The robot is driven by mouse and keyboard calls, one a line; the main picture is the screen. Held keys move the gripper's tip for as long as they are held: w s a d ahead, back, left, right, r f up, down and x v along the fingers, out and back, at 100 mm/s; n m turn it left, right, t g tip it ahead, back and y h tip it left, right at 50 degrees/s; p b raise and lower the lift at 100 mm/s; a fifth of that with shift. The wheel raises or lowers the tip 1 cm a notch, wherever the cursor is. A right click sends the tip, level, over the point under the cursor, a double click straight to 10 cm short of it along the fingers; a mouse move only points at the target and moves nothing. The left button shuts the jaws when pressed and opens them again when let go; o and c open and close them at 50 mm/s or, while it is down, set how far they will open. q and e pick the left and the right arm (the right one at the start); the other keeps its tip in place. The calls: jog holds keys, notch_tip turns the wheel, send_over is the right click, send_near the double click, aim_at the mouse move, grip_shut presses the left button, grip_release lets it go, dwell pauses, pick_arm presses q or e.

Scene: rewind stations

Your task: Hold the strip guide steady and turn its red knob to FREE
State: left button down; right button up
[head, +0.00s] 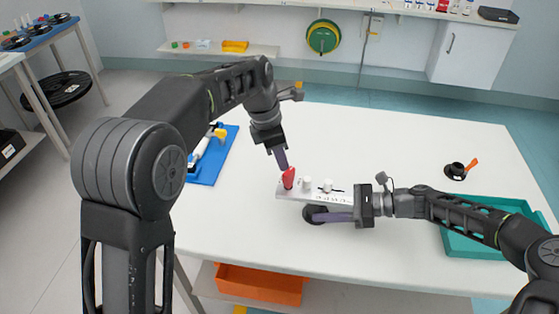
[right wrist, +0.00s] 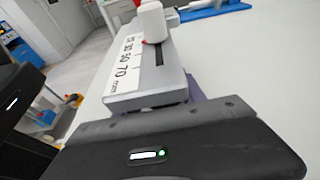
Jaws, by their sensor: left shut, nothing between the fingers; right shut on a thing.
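In the right wrist view the guide (right wrist: 148,92) shows a slot and a printed scale; only bits of red show behind a white knob (right wrist: 152,22). My right gripper (head: 330,216) is shut on the guide near its right end. My left gripper (head: 283,166) is shut and empty, pointing down, its tips at the top of the red knob; I cannot tell whether they touch. The FREE mark is not readable.
A blue mat (head: 207,172) with a white and yellow tool lies left. A dark round part (head: 315,214) sits under the guide's front. The table's back middle is clear.

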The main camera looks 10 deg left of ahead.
pick_arm(q)
jog(key=shift+w+d, duration=0.3)
jog(key=shift+d, duration=0.1)
dwell(0.3)
jog(key=shift+s, duration=0.1)
dwell(1.4)
jog(key=shift+s+d, duration=0.45)
jog(key=shift+s, duration=0.3)
pick_arm(e)
jog(key=shift+o, duration=0.2)
jog(key=shift+c, duration=0.2)
pick_arm(q)
jog(key=v, duration=0.7)
jog(key=shift+a+r, duration=0.25)
jog(key=shift+r, duration=0.05)
jog(key=shift+w, duration=0.1)
pick_arm(e)
jog(key=o, duration=1.1)
jog(key=shift+c, duration=0.2)
jog(key=shift+d, duration=0.1)
